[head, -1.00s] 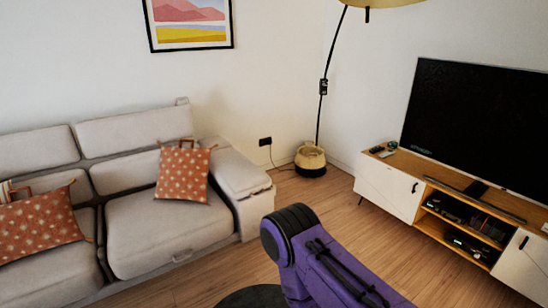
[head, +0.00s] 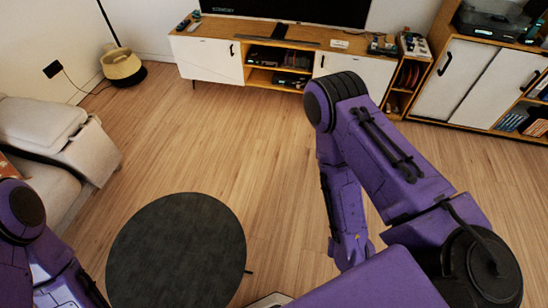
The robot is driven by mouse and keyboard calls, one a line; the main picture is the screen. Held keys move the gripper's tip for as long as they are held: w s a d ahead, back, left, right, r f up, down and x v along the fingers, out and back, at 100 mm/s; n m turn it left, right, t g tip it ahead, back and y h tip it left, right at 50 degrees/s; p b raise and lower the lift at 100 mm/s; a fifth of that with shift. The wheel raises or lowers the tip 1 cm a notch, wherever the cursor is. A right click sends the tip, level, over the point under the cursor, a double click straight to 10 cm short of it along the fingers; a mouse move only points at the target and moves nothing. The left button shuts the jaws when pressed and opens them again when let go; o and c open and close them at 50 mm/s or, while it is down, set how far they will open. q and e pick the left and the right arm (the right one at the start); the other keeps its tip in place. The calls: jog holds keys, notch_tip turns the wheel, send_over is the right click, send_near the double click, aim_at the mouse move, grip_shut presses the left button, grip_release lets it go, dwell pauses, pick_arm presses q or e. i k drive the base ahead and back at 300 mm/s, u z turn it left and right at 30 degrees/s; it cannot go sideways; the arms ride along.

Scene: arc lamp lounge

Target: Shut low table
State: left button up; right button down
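A round dark low table (head: 175,250) stands on the wood floor at the bottom of the head view, left of centre. Its top is bare where I see it, and its lower edge is cut off by the frame. A thin dark leg end shows at its right side. I see no open door or drawer on it from here. My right arm crosses the right half of the view and my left arm shows at the lower left edge. Neither gripper's fingers are in view.
A TV cabinet (head: 208,59) with white doors stands at the back wall, with a TV on it. A shelf unit (head: 465,80) with sliding doors is at the right. A sofa (head: 45,130) is at the left. The floor between is clear.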

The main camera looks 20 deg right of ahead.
aim_at(183, 249)
jog(key=z, duration=1.5)
jog(key=i, duration=0.6)
jog(key=u, duration=2.55)
